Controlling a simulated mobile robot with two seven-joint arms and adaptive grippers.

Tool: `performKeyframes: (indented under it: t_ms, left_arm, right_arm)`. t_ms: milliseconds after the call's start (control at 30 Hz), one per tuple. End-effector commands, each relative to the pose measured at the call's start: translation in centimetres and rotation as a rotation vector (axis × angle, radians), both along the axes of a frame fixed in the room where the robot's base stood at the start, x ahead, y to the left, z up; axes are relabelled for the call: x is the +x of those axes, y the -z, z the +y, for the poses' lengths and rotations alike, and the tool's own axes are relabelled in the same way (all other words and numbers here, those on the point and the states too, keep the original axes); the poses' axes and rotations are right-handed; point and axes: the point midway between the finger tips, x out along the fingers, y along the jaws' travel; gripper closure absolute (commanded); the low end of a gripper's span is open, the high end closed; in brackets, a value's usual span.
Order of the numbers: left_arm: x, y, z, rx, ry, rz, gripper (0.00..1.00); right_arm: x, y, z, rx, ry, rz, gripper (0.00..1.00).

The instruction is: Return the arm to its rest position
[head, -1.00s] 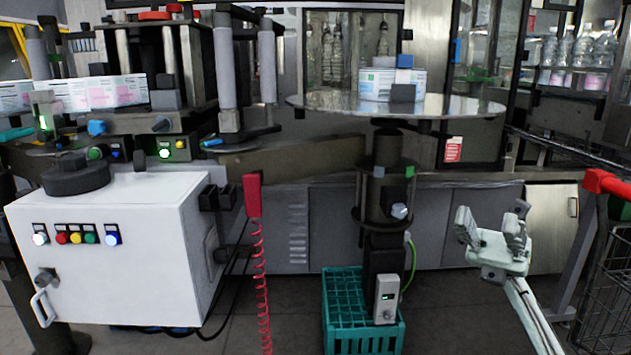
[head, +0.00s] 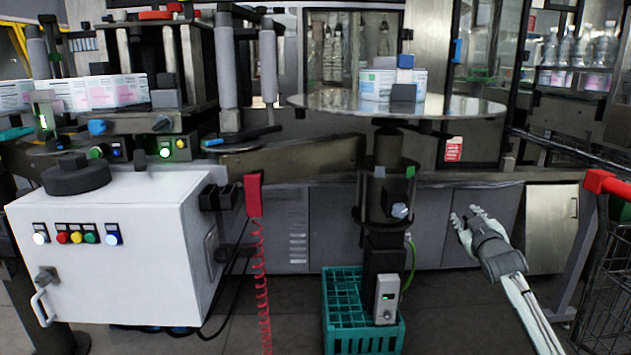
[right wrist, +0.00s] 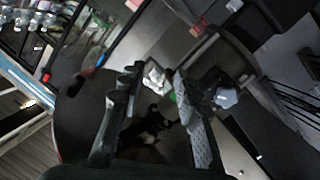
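My right gripper (head: 466,217) is in the lower right of the head view, in front of the grey machine cabinets. It points up and to the left. In the right wrist view its two fingers (right wrist: 158,78) stand apart with nothing held between them. The arm behind it comes in from the bottom right. My left gripper is in neither view now.
A round metal turntable (head: 460,104) with a labelled reel (head: 376,84) stands left of and above my right gripper. A green crate (head: 343,308) sits on the floor below it. A red-handled cart (head: 606,183) is close on the right. A white control box (head: 140,235) stands left.

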Motion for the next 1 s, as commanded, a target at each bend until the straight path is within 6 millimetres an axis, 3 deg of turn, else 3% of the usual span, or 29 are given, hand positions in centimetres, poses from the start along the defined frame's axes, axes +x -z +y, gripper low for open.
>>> performKeyframes:
  t_ms: [100, 267, 567, 667, 767, 1000]
  left_arm:
    - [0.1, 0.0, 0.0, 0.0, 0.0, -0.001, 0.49]
    - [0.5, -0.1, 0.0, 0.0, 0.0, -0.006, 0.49]
    - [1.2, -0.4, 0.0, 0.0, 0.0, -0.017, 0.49]
    - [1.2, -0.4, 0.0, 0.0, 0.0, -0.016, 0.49]
    - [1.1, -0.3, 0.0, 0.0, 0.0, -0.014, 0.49]
    - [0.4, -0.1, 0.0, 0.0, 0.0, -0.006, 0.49]
  right_arm:
    - [-1.2, 4.5, -1.6, 0.088, 0.089, 0.181, 0.67]
    - [-4.0, 9.7, -3.1, 0.193, 0.207, 0.403, 0.67]
    - [-10.8, 22.2, -0.3, 0.201, 0.193, 0.577, 0.67]
    - [-14.4, 27.0, 0.9, 0.206, 0.187, 0.649, 0.67]
    - [-19.3, 32.4, 2.2, 0.213, 0.181, 0.738, 0.67]
    - [-33.6, 43.6, 5.7, 0.24, 0.175, 0.957, 0.67]
